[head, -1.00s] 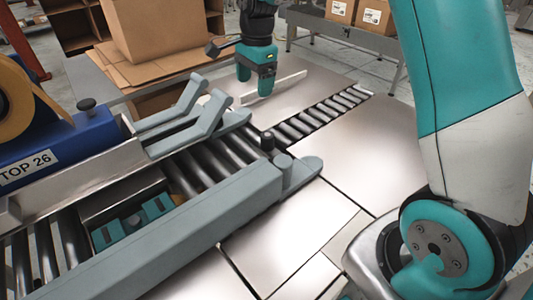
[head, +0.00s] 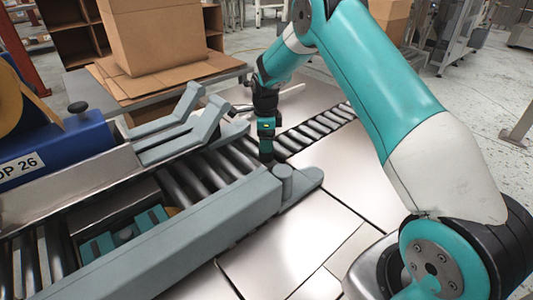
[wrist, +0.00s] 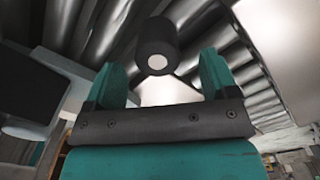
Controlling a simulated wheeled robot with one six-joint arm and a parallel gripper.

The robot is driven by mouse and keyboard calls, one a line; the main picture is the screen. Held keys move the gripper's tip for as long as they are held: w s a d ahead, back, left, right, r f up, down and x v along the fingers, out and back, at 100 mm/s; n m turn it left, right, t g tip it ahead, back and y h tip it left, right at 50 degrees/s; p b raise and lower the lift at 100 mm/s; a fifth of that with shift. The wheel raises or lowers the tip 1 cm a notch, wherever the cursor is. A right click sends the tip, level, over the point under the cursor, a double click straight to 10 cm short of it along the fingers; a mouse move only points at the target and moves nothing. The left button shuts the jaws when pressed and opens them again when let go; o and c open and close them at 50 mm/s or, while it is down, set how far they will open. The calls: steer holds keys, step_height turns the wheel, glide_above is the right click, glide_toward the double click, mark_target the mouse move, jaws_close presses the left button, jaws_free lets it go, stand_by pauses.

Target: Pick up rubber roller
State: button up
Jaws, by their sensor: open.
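The rubber roller (wrist: 157,40) is a dark upright cylinder with a pale round spot at the centre of its end. In the wrist view it shows beyond and between my two teal fingertips, apart from both. My gripper (wrist: 163,72) is open and empty, with its fingers on either side of the roller in that view. In the head view my gripper (head: 266,140) points down over the end of the roller conveyor, where the roller stands. The gripper hides most of the roller there.
A grey guide rail (head: 185,235) with a rounded post (head: 283,180) stands close to my gripper. Grey angled arms (head: 190,130) and a blue tape machine (head: 60,150) are at the left. A cardboard box (head: 150,35) stands behind. Bare metal plates (head: 275,245) lie in front.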

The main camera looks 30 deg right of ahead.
steer(key=f, duration=0.5)
steer(key=shift+s+f, duration=0.2)
steer(key=c, duration=1)
steer(key=shift+c, duration=0.2)
steer(key=shift+r, duration=0.2)
